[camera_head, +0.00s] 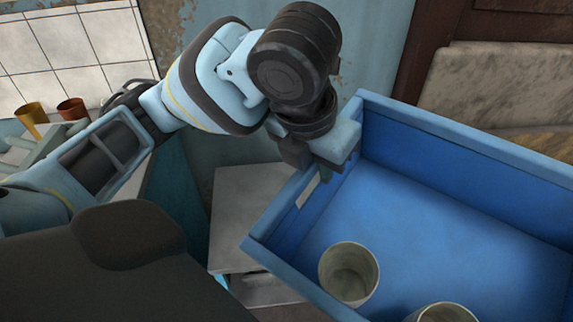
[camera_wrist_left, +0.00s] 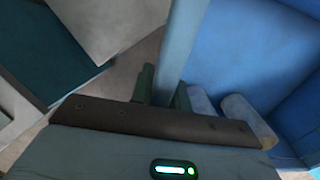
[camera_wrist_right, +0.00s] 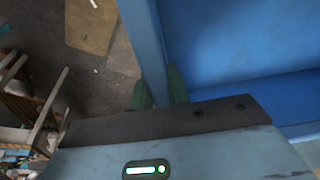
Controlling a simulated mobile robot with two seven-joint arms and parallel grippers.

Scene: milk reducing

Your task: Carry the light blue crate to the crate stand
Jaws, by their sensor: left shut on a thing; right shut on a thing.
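The light blue crate (camera_head: 430,205) fills the right of the head view, tilted in the picture, with its open top facing up. Two grey cups stand in it: one whole cup (camera_head: 349,274) near the left wall and one cup (camera_head: 446,313) cut off by the bottom edge. My left gripper (camera_head: 325,172) is shut on the crate's left wall, near the handle slot; in the left wrist view its fingers (camera_wrist_left: 163,88) straddle the wall (camera_wrist_left: 183,40). My right gripper, outside the head view, is shut on another crate wall (camera_wrist_right: 146,40); its fingers (camera_wrist_right: 158,88) straddle that wall.
A pale square-topped piece (camera_head: 240,215) stands just left of the crate. A marble-like slab (camera_head: 495,85) is behind the crate. Chair-like wooden legs (camera_wrist_right: 45,110) show in the right wrist view.

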